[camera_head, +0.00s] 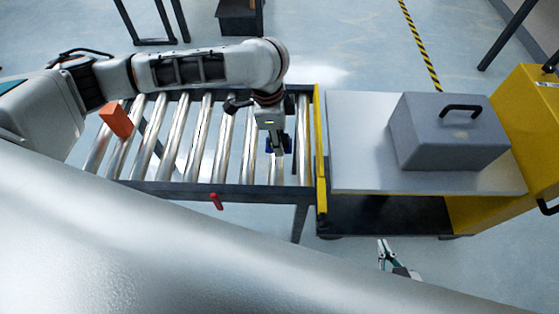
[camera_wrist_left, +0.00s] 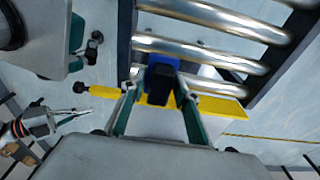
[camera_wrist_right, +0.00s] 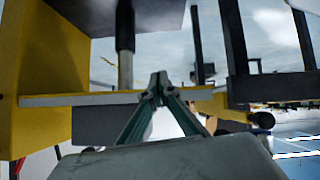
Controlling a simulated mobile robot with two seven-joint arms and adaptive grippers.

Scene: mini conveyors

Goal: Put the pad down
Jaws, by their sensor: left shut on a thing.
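The pad (camera_wrist_left: 158,60) is blue with a dark block in front, held between the fingertips of my left gripper (camera_wrist_left: 157,88). In the head view the left gripper (camera_head: 278,146) points down over the right end of the roller conveyor (camera_head: 190,189), with blue showing on both sides of its fingers. Whether the pad touches the rollers cannot be told. My right gripper (camera_head: 383,248) is low, in front of the cart; in its own wrist view its fingertips (camera_wrist_right: 158,88) meet with nothing seen between them.
An orange block (camera_head: 116,120) lies on the left rollers. A yellow cart (camera_head: 321,150) with a pale top (camera_head: 360,150) stands against the conveyor's right end, carrying a grey case (camera_head: 448,140) with a black handle. Several middle rollers are bare. A red handle (camera_head: 216,201) sticks out in front.

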